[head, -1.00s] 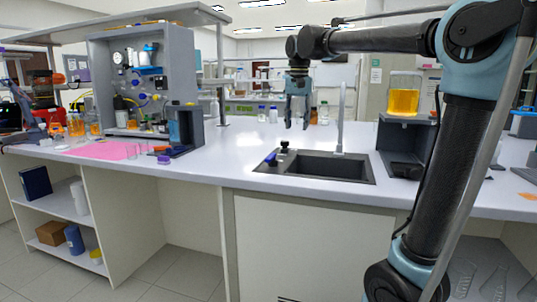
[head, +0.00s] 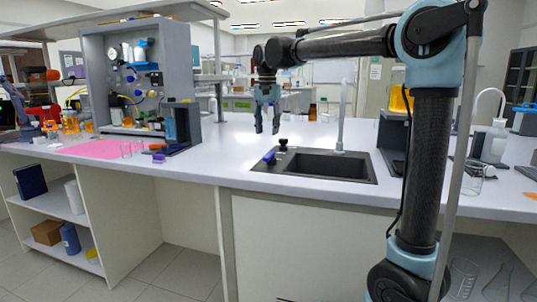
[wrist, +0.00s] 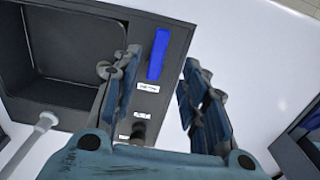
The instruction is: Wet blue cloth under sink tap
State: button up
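The blue cloth (head: 269,157) lies as a small folded strip on the left rim of the dark sink (head: 312,179). In the wrist view the cloth (wrist: 157,54) shows between my finger tips, on the dark rim beside small white labels. My gripper (head: 267,131) points down, open and empty, above the counter just behind and above the cloth. The wrist view also shows my gripper (wrist: 163,56) with its fingers spread apart. The grey tap (head: 342,115) stands upright behind the basin, and its base (wrist: 42,126) shows in the wrist view.
A black knob (head: 283,143) stands on the sink rim close to the cloth. A purple block (head: 159,158) and a pink mat (head: 98,148) lie to the left. Bottles (head: 312,112) stand behind. The white counter (head: 222,152) left of the sink is clear.

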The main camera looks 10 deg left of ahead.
aim_at(268, 156)
notch_tip(268, 156, down, 10)
jog(key=shift+r, duration=0.1)
dwell(0.4)
grip_shut()
